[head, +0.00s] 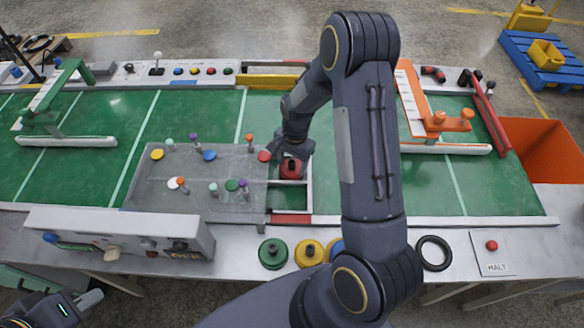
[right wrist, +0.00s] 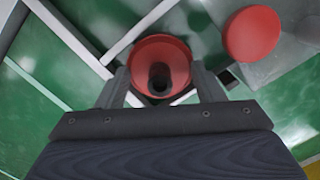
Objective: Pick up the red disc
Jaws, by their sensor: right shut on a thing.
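A red disc (head: 290,171) with a dark knob is at the right end of the grey plate, by a white-framed bay. In the right wrist view the same red disc (right wrist: 147,55) sits between my fingers, its dark knob in the middle. My right gripper (head: 293,155) is shut on it; it also shows in the right wrist view (right wrist: 161,85). I cannot tell whether the disc is clear of the surface. A flat, knobless red piece (head: 264,156) lies on the plate's edge and shows in the right wrist view (right wrist: 252,33). My left gripper (head: 88,299) is far off at bottom left; its jaws are unclear.
The grey plate (head: 225,170) holds several coloured pegs and round pieces. Green (head: 272,258) and yellow (head: 308,257) knobbed discs stand at the front edge, with a blue one partly behind my arm. An orange frame (head: 412,100) and orange bin (head: 545,150) are on the right.

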